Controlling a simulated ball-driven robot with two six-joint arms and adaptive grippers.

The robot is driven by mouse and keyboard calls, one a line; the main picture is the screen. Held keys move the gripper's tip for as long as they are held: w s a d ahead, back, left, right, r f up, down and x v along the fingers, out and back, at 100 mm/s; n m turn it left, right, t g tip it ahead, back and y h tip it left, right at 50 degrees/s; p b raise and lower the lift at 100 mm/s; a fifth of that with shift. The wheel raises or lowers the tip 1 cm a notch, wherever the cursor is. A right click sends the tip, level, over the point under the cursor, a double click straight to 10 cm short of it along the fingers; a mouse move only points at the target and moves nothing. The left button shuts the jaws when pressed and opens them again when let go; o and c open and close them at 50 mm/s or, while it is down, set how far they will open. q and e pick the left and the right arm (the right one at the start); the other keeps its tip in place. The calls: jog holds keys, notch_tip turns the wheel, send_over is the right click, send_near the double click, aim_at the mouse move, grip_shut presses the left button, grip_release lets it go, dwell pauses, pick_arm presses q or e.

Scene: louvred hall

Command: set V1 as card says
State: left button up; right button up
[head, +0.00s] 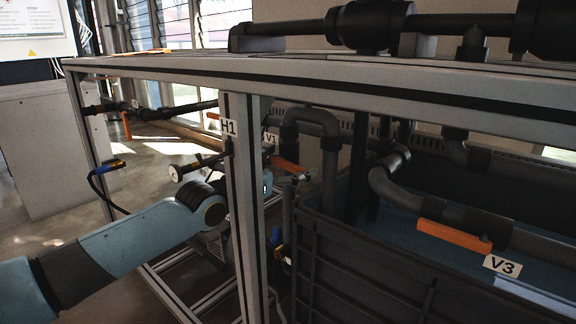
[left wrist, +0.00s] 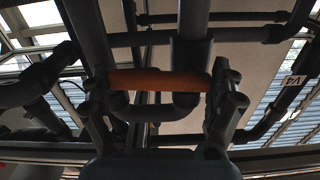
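The V1 label (head: 271,138) hangs behind the frame post. An orange lever (head: 286,163) shows just below it. In the left wrist view an orange lever (left wrist: 158,80) lies crosswise in front of a grey pipe loop. My left gripper (left wrist: 160,98) has its fingers apart, one near each end of this lever; I cannot tell whether they touch it. In the head view my left arm passes behind the post, which partly hides the gripper (head: 292,180) near the V1 lever. A posted sheet (head: 30,20) at top left has text too small to read. My right gripper is not in view.
The metal frame post (head: 240,200) with the H1 label (head: 229,127) stands in front of my left wrist.

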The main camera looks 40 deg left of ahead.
aim_at(298, 114)
pick_arm(q)
jog(key=c, duration=1.1)
jog(key=shift+r+n, duration=0.2)
jog(key=shift+n, duration=0.5)
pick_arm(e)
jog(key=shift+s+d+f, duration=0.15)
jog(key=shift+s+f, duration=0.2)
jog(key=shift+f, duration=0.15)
pick_arm(q)
jog(key=o, duration=1.4)
notch_tip(298, 114, up, 10)
